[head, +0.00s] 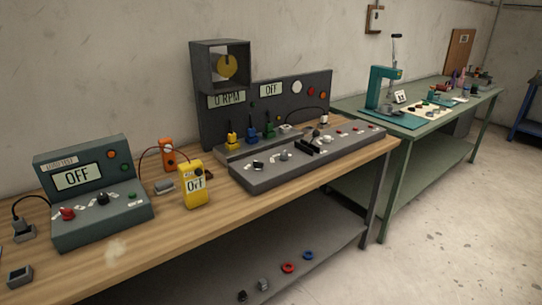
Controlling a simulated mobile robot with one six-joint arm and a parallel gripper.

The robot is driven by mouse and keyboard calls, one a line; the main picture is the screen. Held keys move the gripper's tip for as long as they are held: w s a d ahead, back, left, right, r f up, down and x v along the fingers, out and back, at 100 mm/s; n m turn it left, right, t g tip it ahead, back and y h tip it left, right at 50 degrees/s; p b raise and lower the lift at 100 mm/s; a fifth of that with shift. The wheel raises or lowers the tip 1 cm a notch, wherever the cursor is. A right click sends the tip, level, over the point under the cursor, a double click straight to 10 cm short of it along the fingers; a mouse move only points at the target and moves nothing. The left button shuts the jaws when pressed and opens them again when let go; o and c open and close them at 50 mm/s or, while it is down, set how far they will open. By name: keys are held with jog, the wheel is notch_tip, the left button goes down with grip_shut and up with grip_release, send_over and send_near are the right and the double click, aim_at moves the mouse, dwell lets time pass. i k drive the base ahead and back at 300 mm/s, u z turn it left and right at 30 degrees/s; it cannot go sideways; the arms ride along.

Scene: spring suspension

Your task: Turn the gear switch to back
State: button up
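A long grey control console (262,185) lies on the wooden bench. Near its left end are a small dark knob with a white label (258,165) and a grey knob (284,155). A black block-like part (307,146) sits farther right on it. Labels are too small to read, so I cannot tell which control is the gear switch or how it is set. The dark upright panel (290,95) behind has displays reading "0 RPM" and "OFF". My gripper is not in view.
The wooden bench (120,270) also holds a teal tester box (85,150) reading "OFF" and a yellow meter (194,186). Several small parts lie on its lower shelf (325,255). A green table (440,115) with a teal press stands behind right. The floor at right is clear.

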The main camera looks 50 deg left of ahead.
aim_at(283, 157)
jog(key=z, duration=0.8)
jog(key=k, duration=0.15)
jog(key=u, duration=2.65)
jog(key=k, duration=0.9)
jog(key=z, duration=0.2)
jog(key=i, duration=0.65)
